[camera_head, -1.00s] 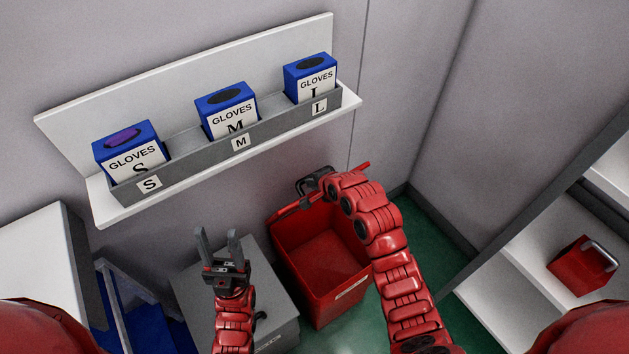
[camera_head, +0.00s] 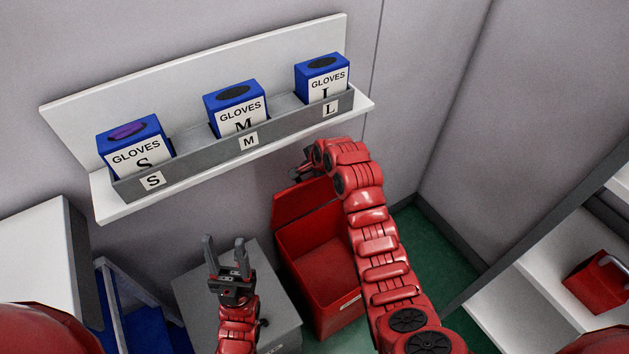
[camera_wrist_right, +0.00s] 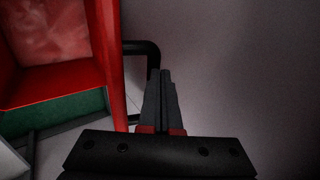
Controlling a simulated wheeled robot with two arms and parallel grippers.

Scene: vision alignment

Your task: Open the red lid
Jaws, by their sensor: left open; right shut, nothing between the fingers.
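The red bin (camera_head: 325,262) stands on the floor by the wall, its inside in view. Its red lid (camera_head: 297,203) is raised, tilted up at the bin's back edge. My right gripper (camera_head: 304,172) is at the lid's upper edge, partly hidden by my wrist. In the right wrist view its fingers (camera_wrist_right: 163,95) are shut and empty, close to a black handle (camera_wrist_right: 148,47) beside the lid's red edge (camera_wrist_right: 110,60); contact cannot be told. My left gripper (camera_head: 226,255) is open and empty, pointing up above a grey box.
The grey box (camera_head: 190,298) stands left of the bin. A wall shelf (camera_head: 85,120) above holds blue glove boxes (camera_head: 236,105). A red case (camera_head: 598,285) sits on white shelving at right. Green floor (camera_head: 415,240) is clear between bin and shelving.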

